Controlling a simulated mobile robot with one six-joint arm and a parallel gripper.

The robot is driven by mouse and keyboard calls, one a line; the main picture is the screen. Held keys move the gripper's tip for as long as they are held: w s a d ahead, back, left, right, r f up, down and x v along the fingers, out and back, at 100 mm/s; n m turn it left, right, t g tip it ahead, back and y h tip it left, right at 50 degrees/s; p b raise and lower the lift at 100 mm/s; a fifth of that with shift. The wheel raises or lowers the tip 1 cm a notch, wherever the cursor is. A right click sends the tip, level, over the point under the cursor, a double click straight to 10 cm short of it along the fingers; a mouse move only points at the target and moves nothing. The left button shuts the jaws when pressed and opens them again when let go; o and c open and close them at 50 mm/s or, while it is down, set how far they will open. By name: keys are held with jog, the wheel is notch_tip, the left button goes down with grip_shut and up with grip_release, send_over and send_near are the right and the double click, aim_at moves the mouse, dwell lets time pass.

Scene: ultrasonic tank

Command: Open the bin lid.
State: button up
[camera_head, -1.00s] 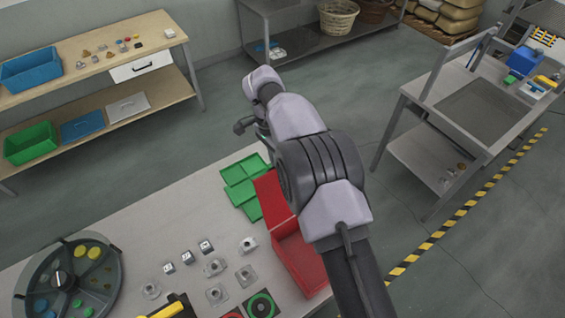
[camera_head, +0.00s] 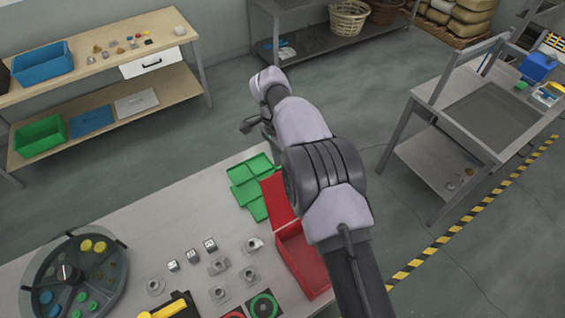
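A red bin (camera_head: 303,268) stands on the light workbench, partly covered by my arm. A flat red panel (camera_head: 277,196), which looks like its lid, extends from the bin's far end, away from the opening. Part of this panel is hidden by my arm, so I cannot tell its full angle. The inside of the bin shows at the top. My gripper (camera_head: 253,126) appears as a small dark part beyond the arm's far end, above the green trays in the picture. Its fingers are mostly hidden, and I see nothing held.
Green compartment trays (camera_head: 250,184) lie left of the red panel. Small metal parts (camera_head: 219,266) and a round divided dish (camera_head: 75,278) occupy the workbench. A shelf table (camera_head: 190,38) with bins stands at the back left, another table (camera_head: 447,92) at right. Open floor lies between.

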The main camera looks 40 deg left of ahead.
jog(key=shift+a, duration=0.15)
jog(key=shift+r, duration=0.1)
dwell(0.5)
jog(key=p+v, duration=0.1)
jog(key=v, duration=0.6)
jog(key=shift+r, duration=0.15)
